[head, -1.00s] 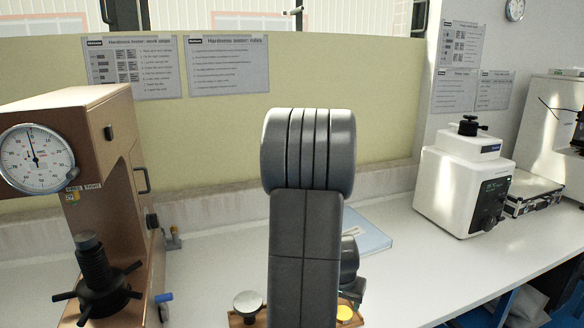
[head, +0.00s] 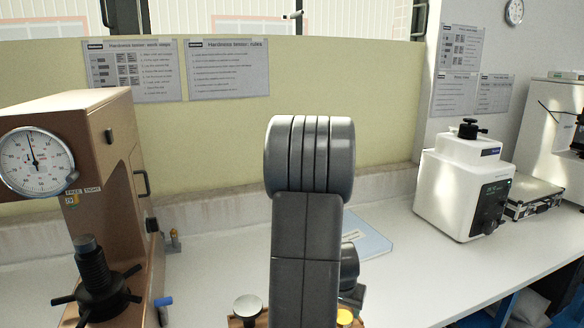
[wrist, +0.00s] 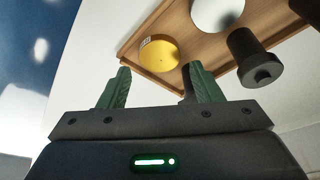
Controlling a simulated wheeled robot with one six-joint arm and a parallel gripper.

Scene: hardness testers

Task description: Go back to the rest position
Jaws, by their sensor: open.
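My gripper (wrist: 160,88) shows in the wrist view, with its two green fingers apart and nothing between them. Beyond the fingers is a wooden tray (wrist: 135,45) with a yellow round piece (wrist: 158,53), a pale disc (wrist: 217,12) and a dark cylindrical piece (wrist: 256,60). In the head view my arm stands in the middle and hides my gripper and most of the tray. The pale disc-topped piece (head: 247,306) and the yellow piece (head: 344,318) show on either side of the arm.
A brown hardness tester (head: 112,160) with a dial stands at the left. A white tester (head: 460,185) stands at the right, beside a silver case (head: 533,197). A blue-white folder (head: 368,240) lies behind my arm. The bench (head: 410,270) is clear at front right.

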